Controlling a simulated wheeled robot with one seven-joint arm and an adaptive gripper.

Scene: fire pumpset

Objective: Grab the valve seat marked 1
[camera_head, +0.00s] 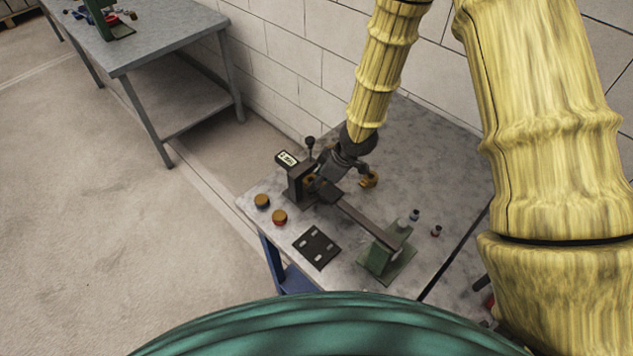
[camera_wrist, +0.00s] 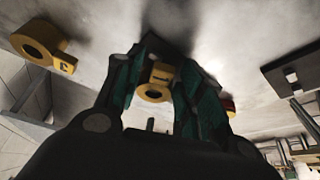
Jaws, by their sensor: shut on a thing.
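The valve seat marked 1 (camera_wrist: 156,83) is a small brass-yellow ring with a tab bearing a black 1. In the wrist view it sits between the two teal fingers of my gripper (camera_wrist: 158,88), which is shut on it. In the head view my gripper (camera_head: 322,187) is low over the table beside a dark upright fixture, and the held seat is mostly hidden there. Another yellow ring seat marked 3 (camera_wrist: 42,43) is at the upper left of the wrist view, apart from the fingers. A brass ring (camera_head: 370,179) also shows right of my gripper in the head view.
The dark fixture (camera_head: 298,186) with a small display stands close by my gripper. Two round brass-topped pieces (camera_head: 262,201) (camera_head: 280,217), a black slotted plate (camera_head: 317,247) and a green stand (camera_head: 386,258) are nearer. The wall is behind the table.

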